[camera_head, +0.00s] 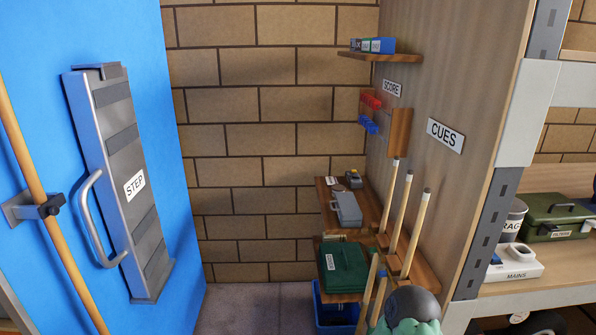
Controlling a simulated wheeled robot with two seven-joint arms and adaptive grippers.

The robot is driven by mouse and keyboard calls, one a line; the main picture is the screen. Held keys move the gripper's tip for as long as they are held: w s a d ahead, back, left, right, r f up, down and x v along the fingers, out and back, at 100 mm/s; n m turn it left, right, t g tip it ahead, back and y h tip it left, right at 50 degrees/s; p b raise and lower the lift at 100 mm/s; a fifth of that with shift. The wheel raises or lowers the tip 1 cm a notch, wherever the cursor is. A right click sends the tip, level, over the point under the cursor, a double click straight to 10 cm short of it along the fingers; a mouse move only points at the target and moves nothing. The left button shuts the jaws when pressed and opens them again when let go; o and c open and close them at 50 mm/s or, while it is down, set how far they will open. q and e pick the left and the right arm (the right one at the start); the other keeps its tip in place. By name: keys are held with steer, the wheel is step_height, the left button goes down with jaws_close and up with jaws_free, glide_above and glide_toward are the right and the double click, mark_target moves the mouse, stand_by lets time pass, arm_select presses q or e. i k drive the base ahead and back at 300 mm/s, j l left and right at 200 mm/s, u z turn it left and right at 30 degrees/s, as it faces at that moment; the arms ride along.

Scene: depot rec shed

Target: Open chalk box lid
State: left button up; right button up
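No box here has a label I can read as chalk, so I cannot tell which one is the chalk box. A dark green lidded box (345,270) with a small white label sits on the lower wooden shelf in the corner; its lid looks shut. A grey case (346,209) with a handle lies on the shelf above it. A row of small blue and dark boxes (375,46) stands on the top shelf. Neither of my grippers is in view.
Several wooden cues (417,233) lean at the CUES panel (445,134), partly before the shelves. A blue bin (335,317) stands below. A dark rounded thing with teal (408,307) is at the bottom edge. A folded step (125,190) hangs on the blue panel.

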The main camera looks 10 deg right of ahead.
mark_target(349, 210)
steer(key=i+j+z, duration=0.1)
steer(key=i+z, duration=0.15)
steer(key=i, duration=0.25)
steer(key=i+j+z, duration=0.2)
steer(key=i, duration=0.25)
steer(key=i+j+z, duration=0.25)
steer(key=i, duration=0.25)
steer(key=i+j+z, duration=0.2)
steer(key=i, duration=0.25)
steer(key=i+j+z, duration=0.45)
steer(key=j, duration=0.15)
steer(key=z, duration=1.8)
